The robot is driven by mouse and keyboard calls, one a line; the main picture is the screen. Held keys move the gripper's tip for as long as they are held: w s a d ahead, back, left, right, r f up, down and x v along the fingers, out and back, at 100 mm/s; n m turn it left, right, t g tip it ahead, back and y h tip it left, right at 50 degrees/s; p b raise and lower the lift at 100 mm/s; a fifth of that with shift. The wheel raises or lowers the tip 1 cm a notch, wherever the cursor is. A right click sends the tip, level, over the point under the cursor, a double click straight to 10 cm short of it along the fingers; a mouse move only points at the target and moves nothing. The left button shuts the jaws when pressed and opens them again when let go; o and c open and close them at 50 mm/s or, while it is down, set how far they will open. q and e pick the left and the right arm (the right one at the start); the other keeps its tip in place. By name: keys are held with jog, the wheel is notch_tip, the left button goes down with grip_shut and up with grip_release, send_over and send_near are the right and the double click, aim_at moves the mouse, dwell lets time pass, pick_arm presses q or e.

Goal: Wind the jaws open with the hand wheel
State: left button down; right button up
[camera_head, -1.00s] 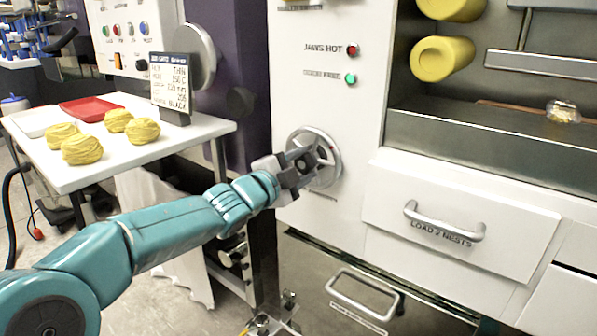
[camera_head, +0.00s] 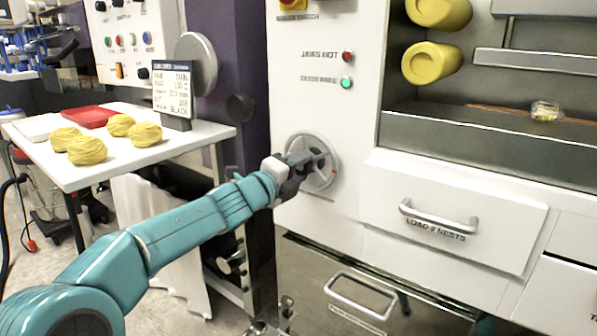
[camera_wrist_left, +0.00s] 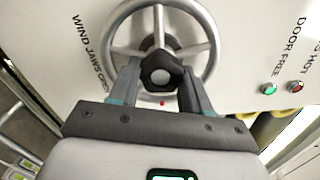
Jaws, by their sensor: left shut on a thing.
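The silver hand wheel (camera_head: 333,152) is mounted on the white machine panel in the head view. Its rim and spokes also show in the wrist view (camera_wrist_left: 203,30), beside the lettering "WIND JAWS OPEN" (camera_wrist_left: 88,55). My left gripper (camera_head: 312,162) is at the wheel. In the wrist view, its two fingers are shut on the wheel's dark knob (camera_wrist_left: 160,71), one on each side. The gripper and wrist hide part of the wheel. The jaws themselves cannot be made out for certain. My right gripper is not in view.
A red lamp (camera_head: 347,56) and a green lamp (camera_head: 347,83) sit above the wheel. A drawer labelled "LOAD 2 NESTS" (camera_head: 500,240) is at the right. At the left, a white table (camera_head: 165,150) carries yellow bundles (camera_head: 87,150), a red tray (camera_head: 90,116) and a sign (camera_head: 172,88).

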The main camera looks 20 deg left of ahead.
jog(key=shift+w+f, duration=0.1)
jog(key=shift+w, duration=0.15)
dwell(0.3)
pick_arm(q)
jog(key=c, duration=0.5)
grip_release()
jog(key=shift+w, duration=0.1)
jog(key=v, duration=1.6)
jog(key=shift+s, duration=0.25)
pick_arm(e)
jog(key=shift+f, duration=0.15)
pick_arm(q)
jog(key=shift+a, duration=0.1)
